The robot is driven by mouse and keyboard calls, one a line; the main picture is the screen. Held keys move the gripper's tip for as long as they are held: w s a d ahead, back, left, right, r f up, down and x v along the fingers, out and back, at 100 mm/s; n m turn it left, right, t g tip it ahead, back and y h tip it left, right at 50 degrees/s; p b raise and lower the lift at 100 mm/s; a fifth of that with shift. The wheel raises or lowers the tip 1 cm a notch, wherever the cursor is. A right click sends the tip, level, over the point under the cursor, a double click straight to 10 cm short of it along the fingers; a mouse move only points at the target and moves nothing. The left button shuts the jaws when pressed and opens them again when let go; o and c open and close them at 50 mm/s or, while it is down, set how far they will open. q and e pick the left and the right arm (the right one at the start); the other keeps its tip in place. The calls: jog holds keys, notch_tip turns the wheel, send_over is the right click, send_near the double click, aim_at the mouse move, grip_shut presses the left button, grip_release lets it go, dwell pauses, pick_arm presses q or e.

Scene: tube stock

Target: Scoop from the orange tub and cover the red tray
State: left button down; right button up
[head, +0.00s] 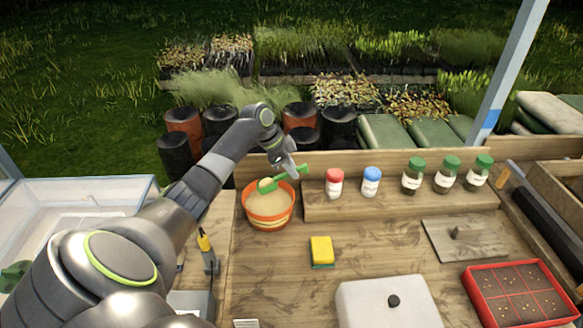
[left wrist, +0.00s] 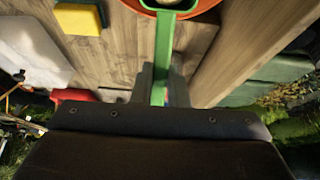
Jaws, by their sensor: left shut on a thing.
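The orange tub (head: 268,215) stands at the left of the bench, filled with a pale tan granular material. My left gripper (head: 290,172) is above the tub's right rim, shut on the handle of a green scoop (head: 268,184). The scoop's bowl is over the far part of the tub; whether it touches the material is unclear. In the left wrist view the green handle (left wrist: 164,55) runs up from the jaws to the orange tub's rim (left wrist: 205,8). The red tray (head: 530,317) sits at the right front, with dark soil cells dotted with small seeds. My right gripper is not in view.
Red-capped (head: 334,184), blue-capped (head: 371,182) and green-capped jars stand on the back ledge. A wooden board with a handle (head: 465,242) lies behind the tray.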

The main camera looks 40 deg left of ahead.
pick_arm(q)
jog(key=shift+r+g+y+p, duration=0.6)
jog(key=shift+r+y+p, duration=0.05)
jog(key=shift+r+p, duration=1.3)
jog(key=shift+r+g+y+p, duration=0.6)
jog(key=shift+r+y+p, duration=0.05)
jog(key=shift+r+p, duration=1.3)
